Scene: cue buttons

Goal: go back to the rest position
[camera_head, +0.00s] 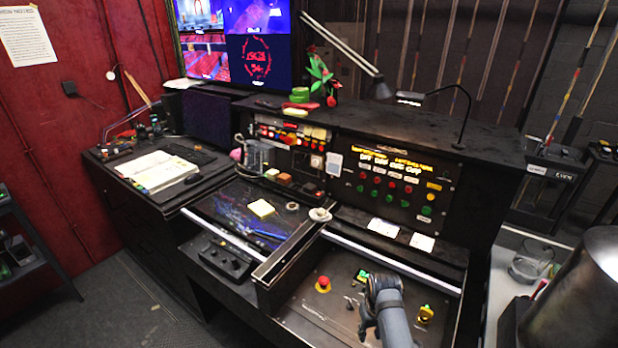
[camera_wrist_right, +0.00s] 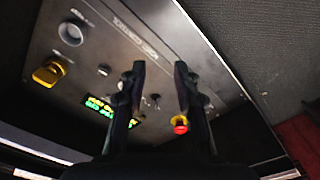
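My right gripper (camera_head: 379,284) is over the lower front panel (camera_head: 305,312) of the console, coming in from the bottom of the head view. In the right wrist view its two fingers (camera_wrist_right: 160,72) are apart with nothing between them, above the panel. A red button on a yellow base (camera_head: 323,284) is left of the gripper in the head view; it also shows near one finger in the right wrist view (camera_wrist_right: 180,125). A yellow switch (camera_head: 426,314) is right of the gripper. A green lit display (camera_wrist_right: 97,106) is partly behind a finger. My left gripper is not in view.
The raised console panel (camera_head: 392,185) with several coloured buttons stands behind. An open book (camera_head: 158,170) lies on the left desk. A glass (camera_head: 531,260) stands at right. Floor is free at lower left.

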